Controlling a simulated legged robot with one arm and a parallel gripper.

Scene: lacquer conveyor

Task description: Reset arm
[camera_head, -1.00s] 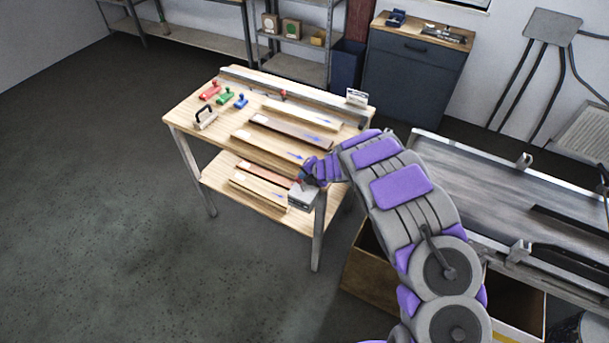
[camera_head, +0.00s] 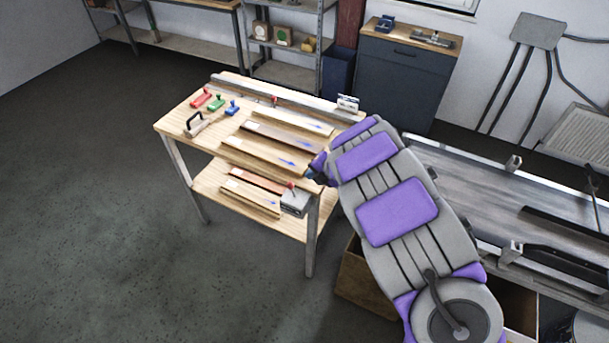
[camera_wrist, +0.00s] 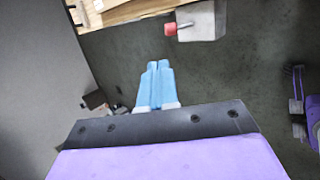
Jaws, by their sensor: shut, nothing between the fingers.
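My gripper (camera_wrist: 157,84) shows in the wrist view as two light blue fingers pressed together, with nothing between them. It hangs over dark floor, with a grey box (camera_wrist: 204,20) with a red knob just beyond the fingertips. In the head view my arm reaches from the lower right toward the right end of the wooden workbench (camera_head: 185,117). The gripper itself is largely hidden behind my arm there.
The bench holds wooden boards (camera_head: 262,157), red, green and blue tools, and a lower shelf with more boards and the grey box (camera_head: 295,202). A conveyor (camera_head: 470,195) stands at right, with cardboard boxes (camera_head: 362,287) below. Floor at left is clear.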

